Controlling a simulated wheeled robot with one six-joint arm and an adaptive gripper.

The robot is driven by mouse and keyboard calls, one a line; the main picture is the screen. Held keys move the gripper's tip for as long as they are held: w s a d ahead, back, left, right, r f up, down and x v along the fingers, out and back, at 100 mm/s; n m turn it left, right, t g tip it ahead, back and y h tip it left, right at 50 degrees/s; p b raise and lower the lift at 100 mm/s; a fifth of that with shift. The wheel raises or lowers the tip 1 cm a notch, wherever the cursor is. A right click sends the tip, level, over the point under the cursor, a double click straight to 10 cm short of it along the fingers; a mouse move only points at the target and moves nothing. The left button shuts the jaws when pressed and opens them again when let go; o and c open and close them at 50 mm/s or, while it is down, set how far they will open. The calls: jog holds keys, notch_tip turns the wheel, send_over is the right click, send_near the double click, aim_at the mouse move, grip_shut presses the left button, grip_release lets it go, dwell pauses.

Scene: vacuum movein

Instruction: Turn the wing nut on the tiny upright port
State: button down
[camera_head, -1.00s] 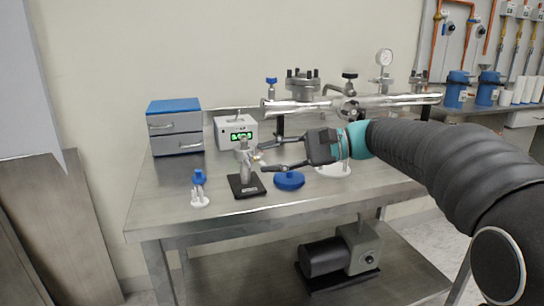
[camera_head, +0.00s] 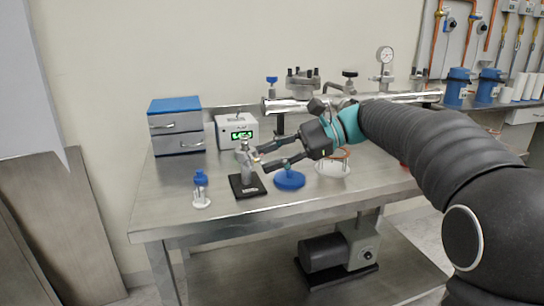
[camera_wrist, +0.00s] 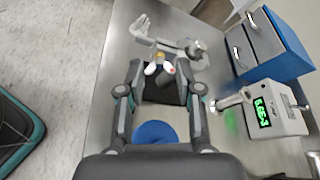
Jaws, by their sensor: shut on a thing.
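The tiny upright port (camera_head: 247,176) is a short metal post on a black square base (camera_head: 246,191), near the front left of the steel bench. My gripper (camera_head: 257,161) reaches in from the right, its two fingers at the top of the port. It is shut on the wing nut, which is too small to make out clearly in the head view. In the wrist view my gripper (camera_wrist: 161,84) has a finger on each side of the port top, where small white, orange and red parts (camera_wrist: 160,68) show. The black base (camera_wrist: 165,92) lies beneath.
A blue disc (camera_head: 289,180) lies just right of the port. A small blue-topped fitting (camera_head: 200,178) stands to its left. Behind are a box with a green display (camera_head: 237,131) and a blue-topped drawer unit (camera_head: 176,128). A metal pipe assembly (camera_head: 300,104) runs along the back.

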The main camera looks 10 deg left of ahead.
dwell(0.3)
jog(key=c, duration=0.8)
grip_release()
jog(key=shift+o, duration=0.2)
jog(key=v, duration=1.2)
jog(key=shift+w, duration=0.1)
jog(key=shift+c, duration=0.2)
